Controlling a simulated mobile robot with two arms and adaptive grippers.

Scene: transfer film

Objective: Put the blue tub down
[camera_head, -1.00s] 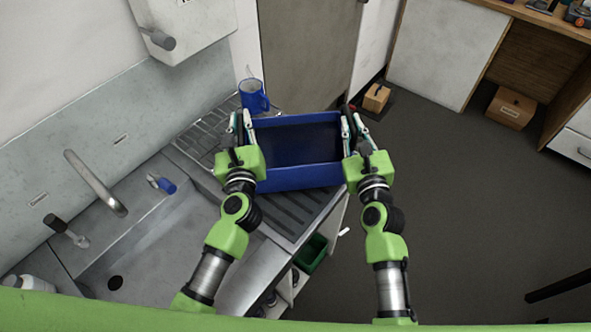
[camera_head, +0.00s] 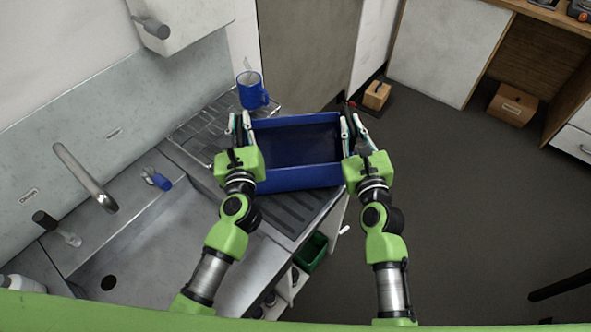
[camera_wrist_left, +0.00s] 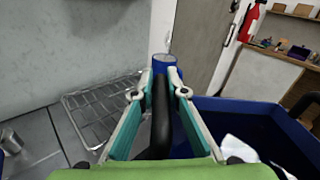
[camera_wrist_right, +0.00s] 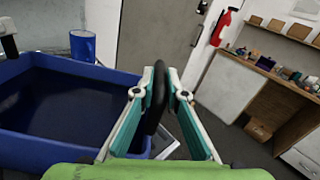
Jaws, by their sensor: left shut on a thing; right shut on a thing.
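The blue tub (camera_head: 298,178) is level between my two grippers, over the ribbed drainer and the right edge of the sink unit. The head view does not show clearly whether its underside touches the counter. My left gripper (camera_head: 240,122) is shut on the tub's left handle, a black bar that shows between the fingers in the left wrist view (camera_wrist_left: 160,98). My right gripper (camera_head: 352,124) is shut on the tub's right handle, also black in the right wrist view (camera_wrist_right: 157,100). The tub (camera_wrist_right: 70,88) has a dark inside; something white shows within it in the left wrist view.
A blue mug (camera_head: 252,90) stands just behind the tub's left corner. A wire rack (camera_head: 205,122) lies left of it. The sink basin (camera_head: 160,235) and tap (camera_head: 85,178) are front left. Open floor (camera_head: 460,200) lies right, with a wooden box (camera_head: 377,94) on it.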

